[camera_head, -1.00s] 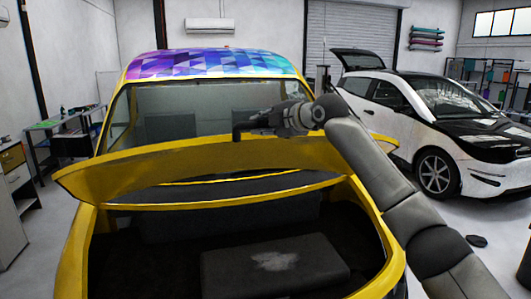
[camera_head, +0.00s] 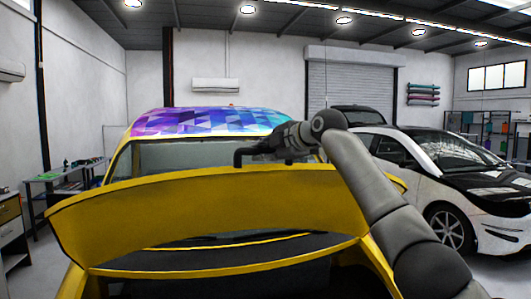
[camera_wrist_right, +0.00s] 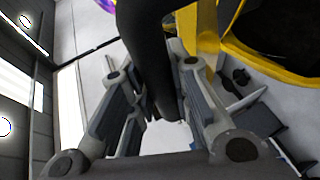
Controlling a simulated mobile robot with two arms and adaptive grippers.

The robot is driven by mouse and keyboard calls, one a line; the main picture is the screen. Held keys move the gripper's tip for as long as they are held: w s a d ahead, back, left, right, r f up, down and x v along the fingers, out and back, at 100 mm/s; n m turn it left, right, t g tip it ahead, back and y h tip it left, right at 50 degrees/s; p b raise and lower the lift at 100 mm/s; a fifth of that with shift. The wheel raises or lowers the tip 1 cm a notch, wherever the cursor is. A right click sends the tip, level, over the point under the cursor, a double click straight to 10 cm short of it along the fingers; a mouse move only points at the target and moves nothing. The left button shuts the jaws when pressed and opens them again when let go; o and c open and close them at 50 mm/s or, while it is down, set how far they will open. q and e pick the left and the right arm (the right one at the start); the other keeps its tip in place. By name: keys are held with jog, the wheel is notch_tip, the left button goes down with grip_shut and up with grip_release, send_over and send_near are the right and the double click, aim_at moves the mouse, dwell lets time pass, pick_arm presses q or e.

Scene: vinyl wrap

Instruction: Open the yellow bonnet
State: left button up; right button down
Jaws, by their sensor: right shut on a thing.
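The yellow bonnet (camera_head: 200,205) is in the head view, raised at the front of the yellow car with its curved panel tilted up before the windscreen. A dark bar-like handle (camera_head: 239,156) stands at its upper edge. My right gripper (camera_head: 268,151) is at this edge, shut on the dark handle. In the right wrist view, the dark handle (camera_wrist_right: 150,45) passes between the fingers of my right gripper (camera_wrist_right: 155,108). The finger contact is partly hidden. My left gripper is not in view.
The car's roof (camera_head: 210,122) has a purple and blue patterned wrap. A white and black car (camera_head: 450,180) stands at the right. A workbench (camera_head: 60,185) is along the left wall. Bare floor shows between the two cars at the right.

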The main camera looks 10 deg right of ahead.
notch_tip(320, 180, up, 2)
jog(key=shift+d, duration=0.15)
jog(key=c, duration=1.7)
grip_release()
jog(key=o, duration=0.4)
jog(key=shift+w+f, duration=0.2)
jog(key=shift+w, duration=0.15)
jog(key=shift+f, duration=0.15)
jog(key=shift+f, duration=0.25)
jog(key=v, duration=1.2)
jog(key=shift+a, duration=0.25)
